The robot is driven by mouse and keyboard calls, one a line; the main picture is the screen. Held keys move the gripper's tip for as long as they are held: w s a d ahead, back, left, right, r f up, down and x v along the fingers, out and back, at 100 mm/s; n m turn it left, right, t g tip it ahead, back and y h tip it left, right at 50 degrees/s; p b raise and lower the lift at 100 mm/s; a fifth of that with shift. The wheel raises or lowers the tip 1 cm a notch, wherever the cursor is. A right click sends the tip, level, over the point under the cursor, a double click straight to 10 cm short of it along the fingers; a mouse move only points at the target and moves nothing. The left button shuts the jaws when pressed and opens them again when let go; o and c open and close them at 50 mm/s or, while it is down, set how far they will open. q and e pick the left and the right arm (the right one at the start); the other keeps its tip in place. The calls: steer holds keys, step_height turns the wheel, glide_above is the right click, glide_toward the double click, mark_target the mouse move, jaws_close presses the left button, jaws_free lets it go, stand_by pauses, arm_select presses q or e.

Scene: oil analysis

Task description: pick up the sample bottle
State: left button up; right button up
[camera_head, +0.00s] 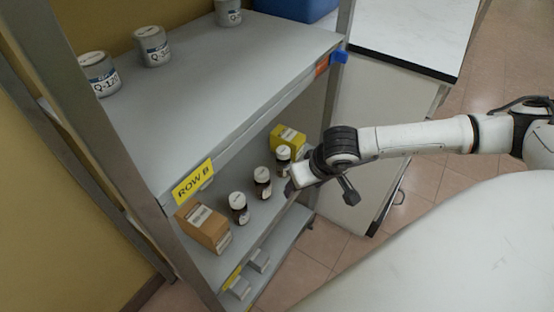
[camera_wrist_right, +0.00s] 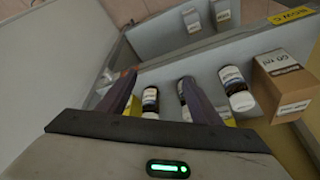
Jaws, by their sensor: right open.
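Three dark sample bottles with white caps and labels stand upright in a row on the middle shelf: a near one (camera_head: 239,207), a middle one (camera_head: 262,183) and a far one (camera_head: 283,158). My right gripper (camera_head: 318,188) is open and empty at the shelf's right edge, beside the far bottle. In the right wrist view, the far bottle (camera_wrist_right: 150,102) shows between the open fingers (camera_wrist_right: 158,77). The middle bottle (camera_wrist_right: 183,88) is partly hidden behind one finger, and the near bottle (camera_wrist_right: 235,88) stands outside the fingers. My left gripper is not in view.
A cardboard box (camera_head: 204,228) stands at the near end of the row and a yellow box (camera_head: 288,139) at the far end. The upper shelf (camera_head: 215,90), holding grey cans, overhangs the bottles. A white cabinet (camera_head: 365,130) stands behind my right arm.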

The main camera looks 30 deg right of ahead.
mark_target(283, 158)
steer(key=w+d, duration=0.1)
steer(key=w, duration=0.7)
steer(key=w+d, duration=0.1)
steer(key=w, duration=0.3)
steer(key=shift+d+r, duration=0.15)
steer(key=shift+d, duration=0.2)
steer(key=b+x, duration=0.1)
steer(key=x, duration=0.4)
steer(key=shift+d, duration=0.1)
steer(key=c, duration=1.2)
